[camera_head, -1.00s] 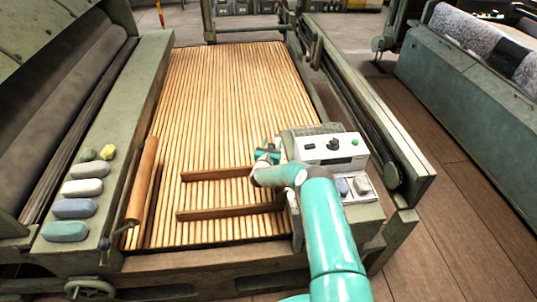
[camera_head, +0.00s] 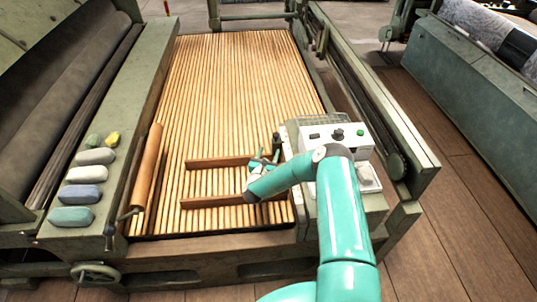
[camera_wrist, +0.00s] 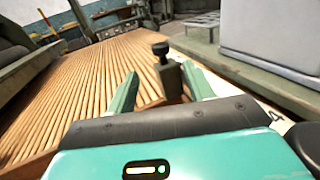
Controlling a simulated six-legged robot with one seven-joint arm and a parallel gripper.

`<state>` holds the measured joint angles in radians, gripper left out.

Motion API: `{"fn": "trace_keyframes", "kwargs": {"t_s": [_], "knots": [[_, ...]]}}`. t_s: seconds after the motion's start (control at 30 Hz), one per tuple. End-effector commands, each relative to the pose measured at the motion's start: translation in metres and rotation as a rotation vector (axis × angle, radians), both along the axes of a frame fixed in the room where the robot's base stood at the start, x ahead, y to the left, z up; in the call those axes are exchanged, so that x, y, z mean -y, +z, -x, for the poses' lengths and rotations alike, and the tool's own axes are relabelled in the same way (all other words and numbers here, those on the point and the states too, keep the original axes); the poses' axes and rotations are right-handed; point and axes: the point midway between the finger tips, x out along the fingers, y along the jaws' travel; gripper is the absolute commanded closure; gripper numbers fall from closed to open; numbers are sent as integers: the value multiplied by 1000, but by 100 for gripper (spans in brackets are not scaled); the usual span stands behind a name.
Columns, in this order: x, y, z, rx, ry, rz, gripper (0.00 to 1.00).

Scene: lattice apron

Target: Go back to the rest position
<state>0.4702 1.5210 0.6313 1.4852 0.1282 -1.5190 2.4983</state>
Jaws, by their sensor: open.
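My gripper (camera_head: 265,163) is over the right part of the slatted wooden apron (camera_head: 230,85), near the control box. In the wrist view its two teal fingers (camera_wrist: 157,92) stand apart with nothing held between them. A dark knob on a post (camera_wrist: 162,52) shows beyond the fingers; the post also shows in the head view (camera_head: 276,143), just behind the gripper. My teal arm reaches in from the bottom right and covers part of the control box (camera_head: 352,136).
Two brown wooden bars (camera_head: 213,163) lie across the slats left of my gripper. A wooden roller (camera_head: 147,168) runs along the left. Several stones, such as a blue one (camera_head: 71,217), line the left ledge. A metal rail (camera_head: 375,95) bounds the right side.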

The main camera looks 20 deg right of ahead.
Motion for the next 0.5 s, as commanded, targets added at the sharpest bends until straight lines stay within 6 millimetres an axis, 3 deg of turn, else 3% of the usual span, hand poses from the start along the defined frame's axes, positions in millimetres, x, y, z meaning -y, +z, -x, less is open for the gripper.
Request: {"fn": "trace_keyframes", "kwargs": {"t_s": [0.37, 0.5], "knots": [[-1, 1, -1, -2, 4, 2, 48], [-9, 19, -12, -35, 57, 50, 48]]}}
